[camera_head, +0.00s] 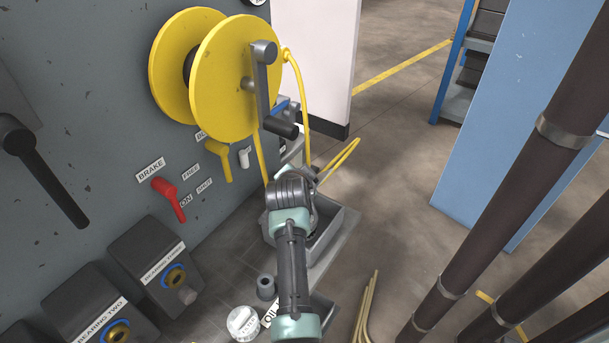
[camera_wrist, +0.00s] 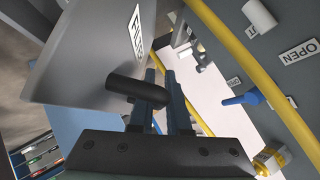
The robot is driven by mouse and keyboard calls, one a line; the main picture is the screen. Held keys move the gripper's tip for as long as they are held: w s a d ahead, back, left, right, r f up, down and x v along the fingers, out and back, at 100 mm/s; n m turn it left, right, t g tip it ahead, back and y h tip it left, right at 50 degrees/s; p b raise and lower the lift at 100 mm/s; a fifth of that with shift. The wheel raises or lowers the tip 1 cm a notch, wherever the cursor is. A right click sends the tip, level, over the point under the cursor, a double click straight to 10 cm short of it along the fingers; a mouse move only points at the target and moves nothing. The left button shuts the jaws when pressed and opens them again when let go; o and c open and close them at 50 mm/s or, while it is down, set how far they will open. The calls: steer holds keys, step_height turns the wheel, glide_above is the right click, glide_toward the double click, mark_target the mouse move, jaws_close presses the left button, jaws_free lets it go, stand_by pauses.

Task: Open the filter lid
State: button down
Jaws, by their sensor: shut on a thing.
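The filter lid (camera_wrist: 95,55) is a grey plate in the upper left of the wrist view, with a white label whose text is partly legible. A black cylindrical handle (camera_wrist: 125,86) sticks out from it. My gripper (camera_wrist: 161,76) is shut on this handle, with its two dark fingers close together around its end. In the head view my wrist covers the gripper and most of the lid. A grey open-topped box (camera_head: 345,222) with a dark inside shows below and beside my arm. The lid's exact angle to it cannot be told.
A yellow reel (camera_head: 238,80) with a crank (camera_head: 264,85) stands above my gripper, and yellow cable (camera_head: 302,90) hangs close beside it. A red brake lever (camera_head: 170,198) is on the panel at left. Dark pipes (camera_head: 510,200) stand at right. Open floor lies between.

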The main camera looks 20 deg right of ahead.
steer(key=shift+w+a+r+n+g+h+b, duration=0.3)
steer(key=shift+w+a+n+g+h+b, duration=0.15)
steer(key=shift+w+g+b, duration=0.2)
steer(key=shift+w+a+r+n+g+h+b, duration=0.25)
steer(key=shift+w+a+n+g+b, duration=0.1)
steer(key=shift+w+a+g+b, duration=0.3)
steer(key=shift+d, duration=0.1)
steer(key=c, duration=1.2)
jaws_free()
steer(key=shift+o, duration=0.2)
steer(key=v, duration=1.3)
steer(key=shift+f, duration=0.1)
steer(key=shift+c, duration=0.3)
